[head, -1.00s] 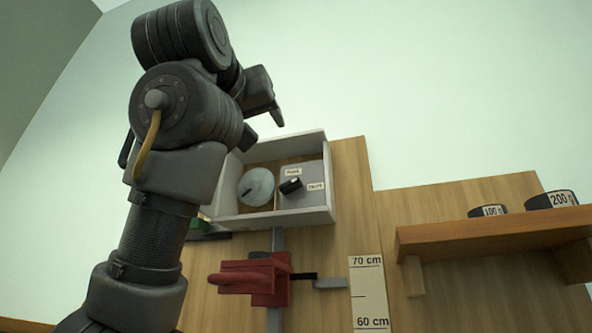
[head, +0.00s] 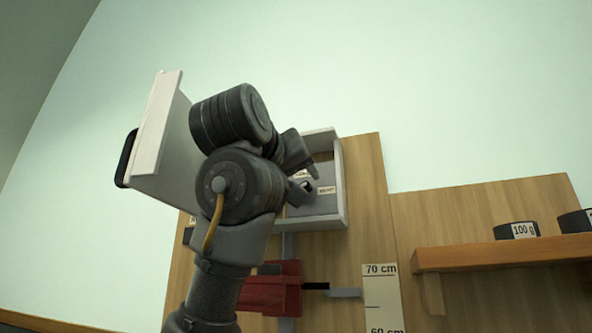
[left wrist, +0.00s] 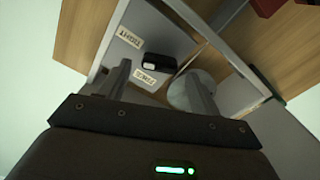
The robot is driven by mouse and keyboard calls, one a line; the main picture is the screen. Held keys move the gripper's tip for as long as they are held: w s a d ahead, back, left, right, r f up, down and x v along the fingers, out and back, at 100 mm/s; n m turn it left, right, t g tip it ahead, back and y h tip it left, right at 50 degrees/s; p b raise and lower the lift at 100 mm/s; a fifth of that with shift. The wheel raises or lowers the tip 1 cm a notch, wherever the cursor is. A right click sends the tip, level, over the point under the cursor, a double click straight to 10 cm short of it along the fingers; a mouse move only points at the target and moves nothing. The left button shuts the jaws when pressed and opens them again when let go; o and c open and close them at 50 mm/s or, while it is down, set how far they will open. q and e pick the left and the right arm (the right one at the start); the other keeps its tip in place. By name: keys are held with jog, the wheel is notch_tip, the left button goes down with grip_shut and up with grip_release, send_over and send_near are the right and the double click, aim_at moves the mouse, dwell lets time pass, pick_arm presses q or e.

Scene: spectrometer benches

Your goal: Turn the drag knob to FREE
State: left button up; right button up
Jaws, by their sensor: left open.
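The drag knob (left wrist: 157,63) is a short black bar with a white end. It sits on a grey panel inside the open white box (left wrist: 216,35), between a label reading TIGHT (left wrist: 129,38) and a second, blurred label (left wrist: 146,77). In the head view the knob (head: 307,186) is partly hidden by my gripper. My left gripper (head: 311,180) is at the box opening. In the left wrist view its open fingers (left wrist: 156,72) stand to either side of the knob, with nothing between them gripped; contact cannot be told. My right gripper is not in view.
A white panel (head: 165,135) with a black handle stands out left of the box, beside my arm. A pale round disc (left wrist: 190,90) is near one finger. Below are a red clamp (head: 275,290) and a ruler (head: 380,300); a wooden shelf (head: 500,254) with weights is right.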

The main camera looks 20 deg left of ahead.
pick_arm(q)
jog(key=shift+w+d, duration=0.25)
jog(key=shift+w, duration=0.55)
jog(key=shift+c, duration=0.2)
jog(key=shift+a, duration=0.1)
jog(key=c, duration=0.9)
jog(key=n+b, duration=0.2)
jog(key=n, duration=0.2)
jog(key=n+b, duration=0.3)
jog(key=n, duration=0.1)
jog(key=n+b, duration=0.2)
jog(key=n, duration=0.3)
jog(key=shift+a+f+b, duration=0.2)
jog(key=shift+f+b, duration=0.1)
jog(key=shift+f, duration=0.05)
jog(key=shift+c, duration=0.2)
jog(key=shift+n, duration=0.3)
